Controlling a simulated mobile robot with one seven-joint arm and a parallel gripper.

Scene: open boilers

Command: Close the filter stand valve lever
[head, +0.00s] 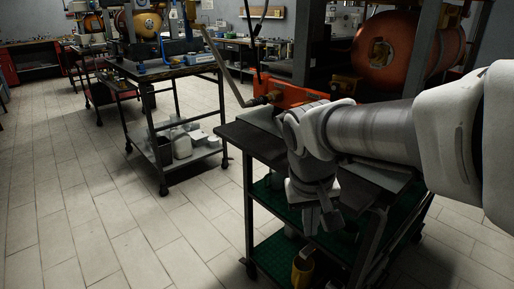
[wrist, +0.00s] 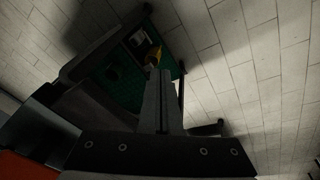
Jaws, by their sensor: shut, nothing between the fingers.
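I cannot be sure from the picture that this is the filter stand's valve lever. My gripper (head: 327,228) is right of and well below the lever, pointing down beside the cart's front edge, apart from the lever. In the wrist view my gripper (wrist: 160,100) is shut and empty, and the lever does not show. My arm hides part of the orange stand.
The near cart's dark top (head: 240,138) lies under my arm, with green lower shelves. A yellow container (head: 302,270) stands below my gripper. A second cart (head: 170,68) stands at the left. A copper-coloured boiler (head: 410,45) is behind my arm. The tiled floor at front left is clear.

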